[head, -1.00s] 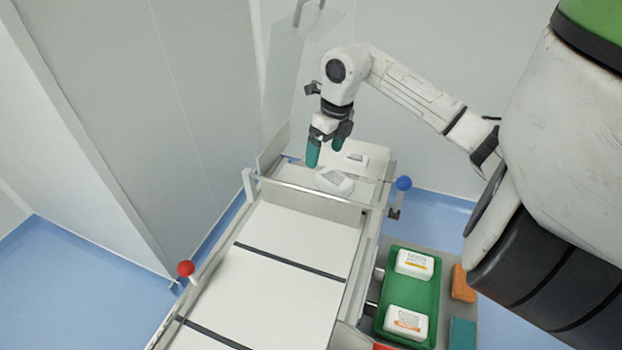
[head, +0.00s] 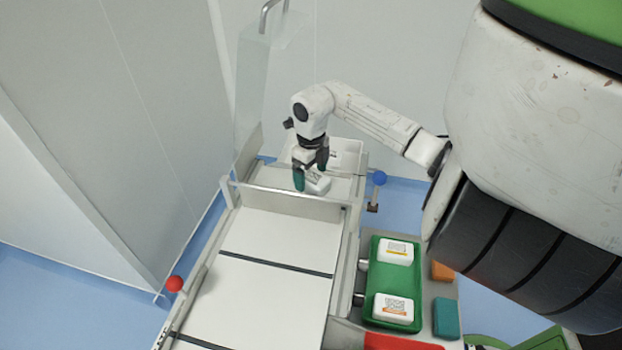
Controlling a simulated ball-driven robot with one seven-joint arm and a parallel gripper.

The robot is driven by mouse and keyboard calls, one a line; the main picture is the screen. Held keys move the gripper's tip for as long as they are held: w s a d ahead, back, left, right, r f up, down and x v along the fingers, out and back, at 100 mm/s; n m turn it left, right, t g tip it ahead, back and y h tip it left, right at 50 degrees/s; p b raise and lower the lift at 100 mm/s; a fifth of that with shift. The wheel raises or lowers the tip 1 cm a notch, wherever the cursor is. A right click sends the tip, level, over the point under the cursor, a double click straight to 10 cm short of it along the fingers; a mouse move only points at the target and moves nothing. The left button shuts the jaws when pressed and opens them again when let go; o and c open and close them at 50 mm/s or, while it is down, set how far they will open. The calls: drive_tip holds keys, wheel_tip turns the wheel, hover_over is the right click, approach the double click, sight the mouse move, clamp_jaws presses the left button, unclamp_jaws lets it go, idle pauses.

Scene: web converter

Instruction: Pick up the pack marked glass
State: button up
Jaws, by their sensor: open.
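A white pack (head: 317,184) lies at the far end of the machine bed, past the crossbar. My gripper (head: 311,180) is open, pointing down, with one teal fingertip left of this pack and the other behind it. I cannot tell whether the fingers touch it. Two more white packs, an upper one (head: 396,251) and a lower one (head: 393,308), lie in a green tray (head: 373,272). Labels show on the packs, but the print is too small to tell which is marked glass.
A metal crossbar (head: 285,203) spans the bed just in front of my gripper. A clear panel (head: 252,90) stands at the left. Orange (head: 442,271) and teal (head: 446,318) blocks lie beside the tray.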

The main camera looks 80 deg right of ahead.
drive_tip(key=shift+f, duration=1)
drive_tip(key=c, duration=1.1)
drive_tip(key=shift+c, duration=0.2)
